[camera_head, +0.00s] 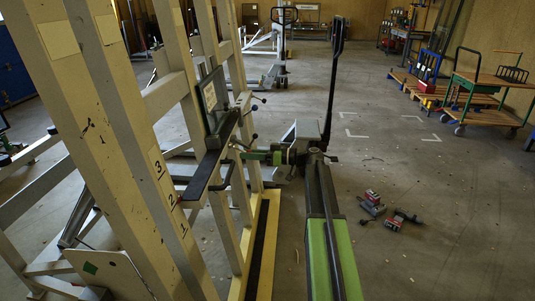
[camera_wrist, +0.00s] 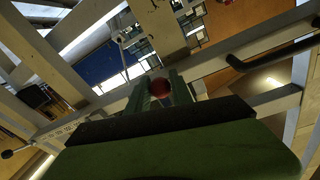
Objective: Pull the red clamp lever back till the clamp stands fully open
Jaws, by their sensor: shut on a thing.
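The red clamp lever's round knob (camera_wrist: 159,88) shows in the wrist view, between the two green fingers of my gripper (camera_wrist: 161,97). My gripper is shut on it. The lever's shaft is mostly hidden in that view. In the head view my gripper (camera_head: 246,156) reaches left to the pale glass frame (camera_head: 127,130), at the clamp area beside a dark clamp plate (camera_head: 214,104). The red knob is too small or hidden to make out there, and I cannot tell the clamp's angle.
A black bar handle (camera_head: 222,176) juts from the frame close to my gripper; a dark bar (camera_wrist: 270,50) also shows in the wrist view. Power tools (camera_head: 400,218) lie on the floor at right. A green cart (camera_head: 485,84) stands far right.

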